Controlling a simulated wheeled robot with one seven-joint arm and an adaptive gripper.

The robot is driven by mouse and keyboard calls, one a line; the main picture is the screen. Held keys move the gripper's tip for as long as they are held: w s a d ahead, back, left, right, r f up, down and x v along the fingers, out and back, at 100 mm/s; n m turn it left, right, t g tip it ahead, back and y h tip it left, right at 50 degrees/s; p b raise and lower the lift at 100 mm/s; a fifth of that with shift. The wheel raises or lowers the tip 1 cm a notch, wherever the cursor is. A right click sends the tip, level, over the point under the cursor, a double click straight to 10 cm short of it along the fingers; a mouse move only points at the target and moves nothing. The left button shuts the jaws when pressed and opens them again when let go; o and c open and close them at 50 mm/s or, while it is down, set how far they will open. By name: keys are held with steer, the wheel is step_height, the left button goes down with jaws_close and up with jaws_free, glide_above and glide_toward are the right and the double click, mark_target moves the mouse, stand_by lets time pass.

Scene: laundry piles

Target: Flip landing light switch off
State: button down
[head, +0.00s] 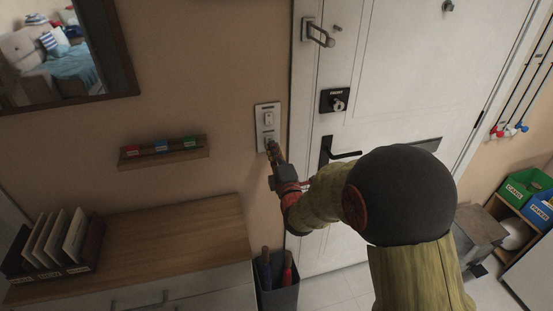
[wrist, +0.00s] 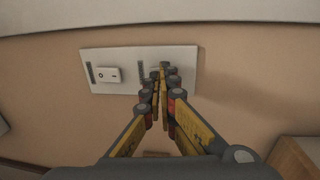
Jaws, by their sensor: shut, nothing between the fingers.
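A white switch plate (head: 267,107) is on the tan wall, just left of the white door. It has an upper and a lower switch, each with a dark label strip. My gripper (head: 272,147) is shut and empty, its fingertips at the lower switch. In the wrist view the plate (wrist: 188,58) lies sideways. One rocker switch (wrist: 108,75) marked "O" and a bar is in plain view on its left. The shut fingertips (wrist: 161,75) cover most of the other switch. I cannot tell whether they touch it, nor read the labels.
The door (head: 385,80) has a black lever handle (head: 343,154), a lock marked "FRONT" (head: 336,100) and a latch (head: 318,33). A small shelf (head: 165,157) with coloured tags is left of the plate. A wooden-topped cabinet (head: 170,235) and a dark umbrella bin (head: 277,292) stand below.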

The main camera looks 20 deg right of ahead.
steer(key=shift+w, duration=0.3)
steer(key=shift+w+r+b, duration=0.35)
steer(key=shift+b, duration=0.15)
steer(key=shift+r+g+p, duration=0.35)
steer(key=shift+g+p, duration=0.05)
steer(key=shift+p, duration=0.2)
steer(key=shift+f, duration=0.25)
steer(key=shift+b, duration=0.3)
